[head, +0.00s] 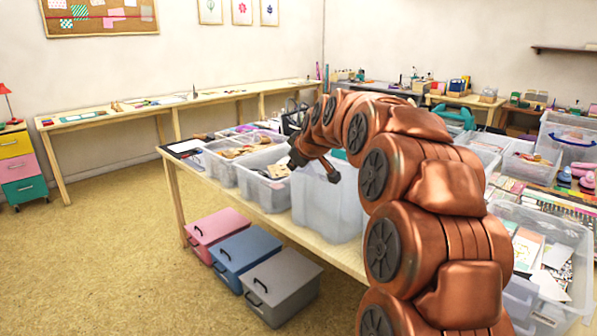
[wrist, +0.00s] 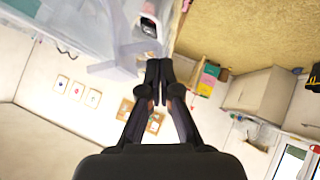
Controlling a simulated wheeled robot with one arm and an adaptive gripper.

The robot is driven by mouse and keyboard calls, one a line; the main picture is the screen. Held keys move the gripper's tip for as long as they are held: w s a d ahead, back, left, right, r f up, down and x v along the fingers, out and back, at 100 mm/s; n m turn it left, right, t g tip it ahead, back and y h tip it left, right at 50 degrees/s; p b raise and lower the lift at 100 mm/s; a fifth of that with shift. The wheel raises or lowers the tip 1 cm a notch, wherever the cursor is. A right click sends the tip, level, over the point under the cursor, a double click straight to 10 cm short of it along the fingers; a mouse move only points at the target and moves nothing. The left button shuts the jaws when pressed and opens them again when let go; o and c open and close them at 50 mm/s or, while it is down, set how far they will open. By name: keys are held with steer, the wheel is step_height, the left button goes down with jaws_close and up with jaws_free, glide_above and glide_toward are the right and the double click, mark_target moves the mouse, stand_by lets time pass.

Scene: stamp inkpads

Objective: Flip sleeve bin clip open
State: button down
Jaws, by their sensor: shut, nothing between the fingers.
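A tall translucent bin (head: 325,205) stands at the front edge of the long wooden table, and I take it for the sleeve bin. My gripper (head: 334,177) is shut and empty at this bin's upper part in the head view. In the wrist view, my gripper's fingertips (wrist: 158,63) are together, close beside a pale translucent bin wall (wrist: 60,30) and a clear protruding piece (wrist: 112,69), which may be the clip. I cannot tell whether the fingers touch it, or whether the clip is open or shut.
Open translucent bins (head: 265,183) with contents stand left of the tall bin. A large open bin (head: 560,235) of cards is at the right. Pink (head: 215,232), blue (head: 246,255) and grey (head: 283,285) lidded boxes sit on the floor before the table. Floor at left is clear.

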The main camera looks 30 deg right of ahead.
steer(key=shift+a+f+h, duration=0.2)
steer(key=shift+f+h, duration=0.2)
steer(key=shift+d, duration=0.1)
steer(key=shift+w+d+r, duration=0.15)
steer(key=shift+d+r, duration=0.15)
steer(key=shift+d, duration=0.35)
steer(key=w+a+r+v, duration=0.1)
steer(key=v, duration=1.2)
steer(key=shift+w+r, duration=0.4)
